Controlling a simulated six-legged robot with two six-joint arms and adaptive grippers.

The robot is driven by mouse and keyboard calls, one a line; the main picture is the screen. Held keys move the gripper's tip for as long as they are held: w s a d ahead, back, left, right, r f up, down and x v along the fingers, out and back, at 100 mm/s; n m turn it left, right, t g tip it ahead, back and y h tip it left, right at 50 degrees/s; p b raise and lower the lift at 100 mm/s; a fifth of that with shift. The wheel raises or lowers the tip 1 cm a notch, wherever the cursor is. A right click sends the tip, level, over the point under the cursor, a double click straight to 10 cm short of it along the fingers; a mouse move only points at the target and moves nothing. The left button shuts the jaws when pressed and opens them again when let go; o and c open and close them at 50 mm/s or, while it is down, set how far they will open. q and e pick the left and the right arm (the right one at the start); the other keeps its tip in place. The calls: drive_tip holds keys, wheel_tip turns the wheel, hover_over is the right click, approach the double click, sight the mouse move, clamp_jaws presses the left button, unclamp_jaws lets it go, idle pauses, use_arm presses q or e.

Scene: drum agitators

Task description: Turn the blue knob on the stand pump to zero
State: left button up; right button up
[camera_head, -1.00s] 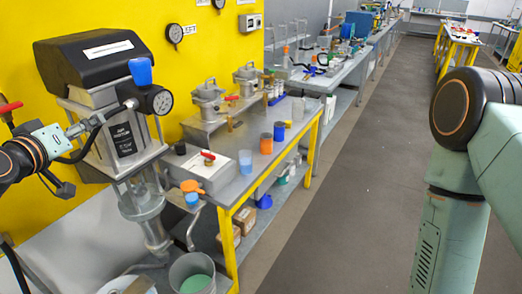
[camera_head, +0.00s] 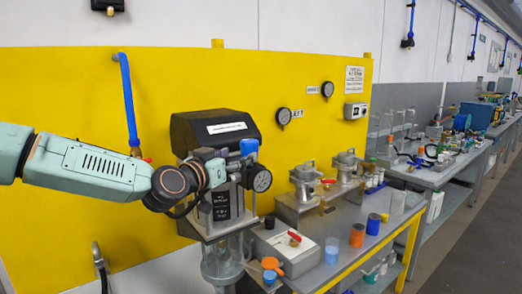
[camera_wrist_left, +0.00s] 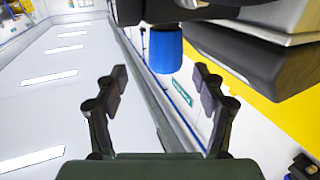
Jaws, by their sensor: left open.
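The stand pump has a black top cover (camera_head: 215,130) with a white label and a dial gauge (camera_head: 261,179) at its right side. The blue knob (camera_head: 249,146) stands upright above the gauge. My left gripper (camera_head: 222,168) is in front of the pump, left of the knob and a little lower; its fingers are hard to make out there. In the left wrist view the left gripper (camera_wrist_left: 160,80) is open and empty. The blue knob (camera_wrist_left: 166,52) appears upside down there, ahead of the gap between the fingertips, apparently untouched. My right gripper is out of view.
A grey box with a red lever (camera_head: 288,243), an orange cup (camera_head: 357,235) and a blue cup (camera_head: 373,224) stand right of the pump. Two metal pots (camera_head: 304,180) sit behind them. The yellow wall panel (camera_head: 80,90) is close behind the pump.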

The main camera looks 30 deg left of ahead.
sight(247, 151)
use_arm(q)
drive_tip(key=shift+w+a, duration=0.1)
drive_tip(key=shift+a, duration=0.35)
drive_tip(key=shift+w+a+f+b, duration=0.25)
drive_tip(key=shift+w+a+b, duration=0.15)
drive_tip(key=shift+w, duration=0.2)
drive_tip(key=w, duration=0.1)
drive_tip(key=w+d, duration=0.1)
drive_tip(key=w, duration=0.1)
drive_tip(key=shift+w+d+r, duration=0.2)
drive_tip(key=shift+d, duration=0.1)
drive_tip(key=shift+w+a+f, duration=0.1)
drive_tip(key=shift+w+a, duration=0.2)
drive_tip(key=shift+w, duration=0.35)
drive_tip(key=shift+w+a, duration=0.25)
drive_tip(key=shift+w, duration=0.35)
drive_tip(key=shift+w+d, duration=0.2)
drive_tip(key=shift+d, duration=0.2)
drive_tip(key=shift+s+a, duration=0.1)
drive_tip(key=shift+a, duration=0.2)
drive_tip(key=c, duration=0.6)
drive_tip(key=shift+d, duration=0.2)
drive_tip(key=shift+c, duration=2.8)
